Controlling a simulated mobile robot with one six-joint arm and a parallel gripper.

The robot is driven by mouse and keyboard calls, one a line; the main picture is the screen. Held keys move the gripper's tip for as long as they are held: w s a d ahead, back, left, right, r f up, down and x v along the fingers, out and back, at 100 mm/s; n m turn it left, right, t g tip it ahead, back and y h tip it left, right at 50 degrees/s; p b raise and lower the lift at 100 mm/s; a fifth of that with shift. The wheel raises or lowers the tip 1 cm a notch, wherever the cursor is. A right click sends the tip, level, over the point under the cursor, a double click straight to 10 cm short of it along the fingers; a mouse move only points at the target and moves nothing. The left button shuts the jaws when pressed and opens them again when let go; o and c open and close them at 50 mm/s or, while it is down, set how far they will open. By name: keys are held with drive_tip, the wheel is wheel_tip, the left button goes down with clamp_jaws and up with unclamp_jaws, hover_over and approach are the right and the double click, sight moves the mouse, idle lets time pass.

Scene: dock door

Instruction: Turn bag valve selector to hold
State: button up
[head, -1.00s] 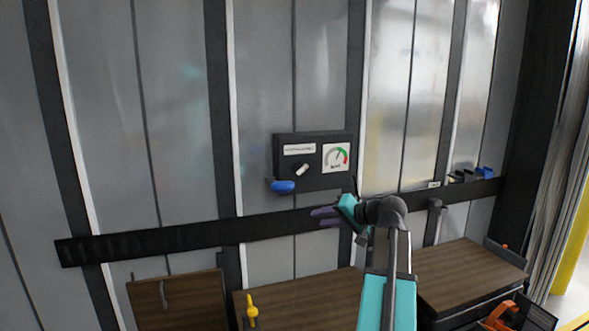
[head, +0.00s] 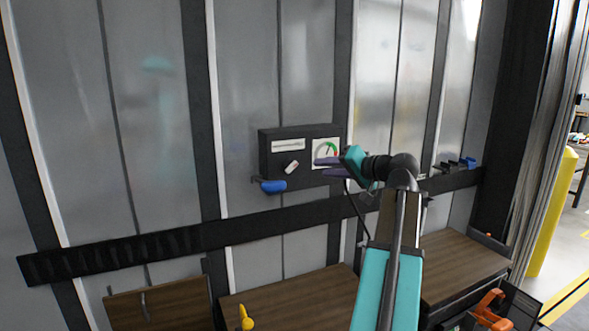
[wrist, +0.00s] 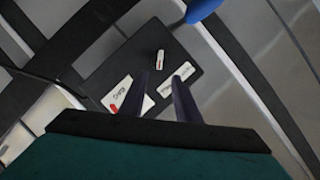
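The bag valve panel (head: 268,160) is a dark box on the grey wall. Its selector (head: 291,167) is a short pale knob, tilted with its upper end to the right. My gripper (head: 322,168) is open and empty, in front of the panel's right side, right of the selector. In the wrist view the selector (wrist: 160,60) lies beyond my two spread fingers (wrist: 160,80), apart from them.
A blue handle (head: 272,187) sticks out at the panel's lower left. A black rail (head: 240,229) runs along the wall below. Wooden bench tops (head: 300,298) lie lower down, with a yellow object (head: 245,318) at the front.

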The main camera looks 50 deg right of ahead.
sight(293, 168)
drive_tip(key=p+x, duration=0.4)
drive_tip(key=x, duration=0.8)
drive_tip(key=shift+w, duration=0.2)
drive_tip(key=shift+w+f, duration=0.3)
drive_tip(key=shift+w, duration=0.3)
clamp_jaws()
